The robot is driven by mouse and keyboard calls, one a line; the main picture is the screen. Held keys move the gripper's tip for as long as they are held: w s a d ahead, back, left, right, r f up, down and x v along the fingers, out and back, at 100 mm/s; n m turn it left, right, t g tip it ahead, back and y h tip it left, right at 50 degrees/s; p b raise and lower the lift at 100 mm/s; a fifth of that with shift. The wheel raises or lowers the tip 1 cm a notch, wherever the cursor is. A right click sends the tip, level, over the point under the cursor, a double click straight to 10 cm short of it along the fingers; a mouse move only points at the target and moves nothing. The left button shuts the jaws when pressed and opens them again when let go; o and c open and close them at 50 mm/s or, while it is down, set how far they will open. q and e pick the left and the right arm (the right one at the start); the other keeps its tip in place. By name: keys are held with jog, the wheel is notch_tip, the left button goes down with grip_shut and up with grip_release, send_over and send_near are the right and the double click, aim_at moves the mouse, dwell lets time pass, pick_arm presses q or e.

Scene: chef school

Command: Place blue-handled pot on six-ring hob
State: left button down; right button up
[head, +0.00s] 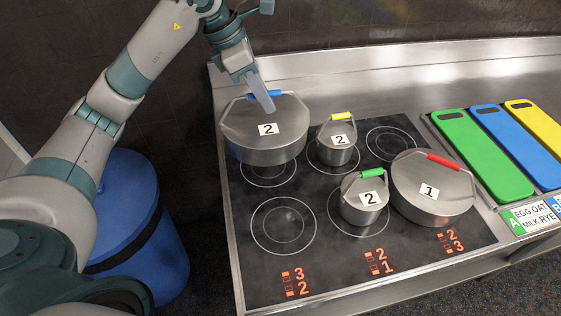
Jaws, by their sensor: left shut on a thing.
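The blue-handled pot (264,146) is a wide steel pot with a lid and a white "2" label. It is at the back left of the six-ring hob (240,277), over or just above the back-left ring; whether its base touches the hob I cannot tell. My left gripper (265,98) reaches down from above and is shut on the pot's blue handle, hiding part of it. My right gripper is not in view.
A yellow-handled pot (337,148), a green-handled pot (364,200) and a wide red-handled pot (432,190) stand on the hob. The front-left ring (283,226) and back-right ring (394,143) are bare. Coloured boards (481,153) lie at right. A blue bin (128,215) stands left.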

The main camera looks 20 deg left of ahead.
pick_arm(q)
jog(key=shift+w+d+r, duration=0.1)
jog(key=shift+w+d, duration=0.05)
jog(key=shift+d, duration=0.05)
jog(key=shift+a, duration=0.15)
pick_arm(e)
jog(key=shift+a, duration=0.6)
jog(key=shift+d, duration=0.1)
